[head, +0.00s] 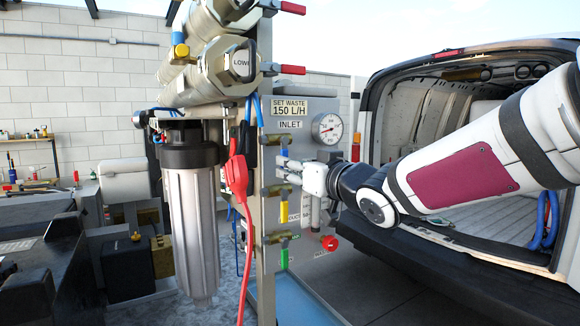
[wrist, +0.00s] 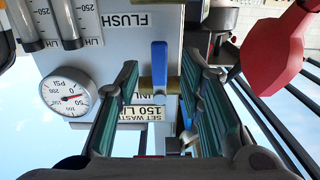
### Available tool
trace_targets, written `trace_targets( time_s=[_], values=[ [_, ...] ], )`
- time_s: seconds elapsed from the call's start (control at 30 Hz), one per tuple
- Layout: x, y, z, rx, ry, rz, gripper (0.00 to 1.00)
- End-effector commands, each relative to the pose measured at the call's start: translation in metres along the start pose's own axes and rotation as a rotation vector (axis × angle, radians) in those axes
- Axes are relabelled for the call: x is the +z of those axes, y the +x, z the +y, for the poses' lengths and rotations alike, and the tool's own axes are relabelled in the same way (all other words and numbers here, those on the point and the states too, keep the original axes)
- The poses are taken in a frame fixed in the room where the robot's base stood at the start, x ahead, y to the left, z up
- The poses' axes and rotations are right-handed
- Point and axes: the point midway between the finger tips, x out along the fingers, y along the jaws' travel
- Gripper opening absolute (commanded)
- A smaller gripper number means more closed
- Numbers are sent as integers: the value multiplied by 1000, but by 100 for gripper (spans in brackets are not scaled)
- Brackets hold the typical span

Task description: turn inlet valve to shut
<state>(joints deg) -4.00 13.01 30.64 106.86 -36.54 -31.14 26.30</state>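The inlet valve's blue lever (wrist: 160,68) stands between my gripper's two finger pads in the wrist view, which is upside down. It lies along the panel, hanging down from its brass body (wrist: 150,88). My gripper (wrist: 158,75) is open, with a gap visible on both sides of the lever. In the head view my gripper (head: 283,174) reaches the panel from the right, just below the INLET label (head: 290,124). The blue lever (head: 284,153) shows only partly there. The label is partly hidden in the wrist view.
A pressure gauge (head: 327,128) sits right of the label. A yellow lever (head: 284,212), a green lever (head: 284,258) and a red knob (head: 329,243) are below my gripper. A red clamp (head: 237,175) hangs at the panel's left edge, close beside the fingers (wrist: 275,45).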

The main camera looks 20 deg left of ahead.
Motion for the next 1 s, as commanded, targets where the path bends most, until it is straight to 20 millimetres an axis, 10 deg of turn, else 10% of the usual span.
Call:
trace_targets(
  time_s=[0.4,1.0],
  values=[
    [0,-77,0,2,-2,-1,35],
    [1,-95,4,18,-4,-9,35]
  ],
)
